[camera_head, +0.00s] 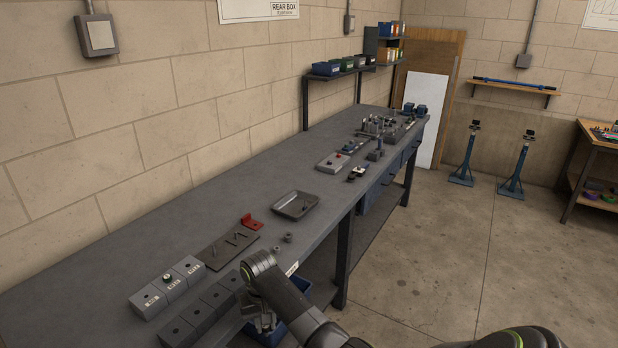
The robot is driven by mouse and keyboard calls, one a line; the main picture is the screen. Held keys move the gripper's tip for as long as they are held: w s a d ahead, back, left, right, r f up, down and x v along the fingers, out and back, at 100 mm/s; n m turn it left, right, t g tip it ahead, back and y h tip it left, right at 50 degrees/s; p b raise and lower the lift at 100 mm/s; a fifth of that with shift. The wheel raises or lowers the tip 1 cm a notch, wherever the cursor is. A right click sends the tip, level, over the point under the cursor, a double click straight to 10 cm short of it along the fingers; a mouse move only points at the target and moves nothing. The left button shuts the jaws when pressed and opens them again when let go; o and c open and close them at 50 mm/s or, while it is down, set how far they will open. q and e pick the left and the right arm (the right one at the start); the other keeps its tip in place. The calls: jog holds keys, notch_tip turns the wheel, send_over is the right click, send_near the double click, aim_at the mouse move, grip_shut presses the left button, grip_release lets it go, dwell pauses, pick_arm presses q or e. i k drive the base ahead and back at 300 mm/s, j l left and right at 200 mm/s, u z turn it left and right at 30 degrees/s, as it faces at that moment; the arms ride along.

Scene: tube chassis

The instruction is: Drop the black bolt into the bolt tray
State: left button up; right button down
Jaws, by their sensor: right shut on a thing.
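My right gripper (262,322) hangs at the front edge of the bench, above a blue bin (302,285), pointing down. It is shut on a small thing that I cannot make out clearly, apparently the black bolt. The bolt tray appears to be the shallow dark grey tray (297,217) on the bench, behind the gripper and a little to its right. The gripper is apart from the tray. My left gripper is not in view.
A dark plate with thin rods (214,256), a red bracket (252,222) and small nuts (288,237) lie near the tray. Grey labelled blocks (148,302) stand at the near left. More fixtures (332,162) lie farther along.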

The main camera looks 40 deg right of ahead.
aim_at(300, 206)
jog(key=i+l, duration=0.1)
jog(key=l, duration=0.4)
jog(key=i+l, duration=0.1)
jog(key=l, duration=0.35)
jog(key=i+l, duration=0.15)
jog(key=l, duration=0.35)
jog(key=i+l, duration=0.1)
jog(key=l, duration=0.4)
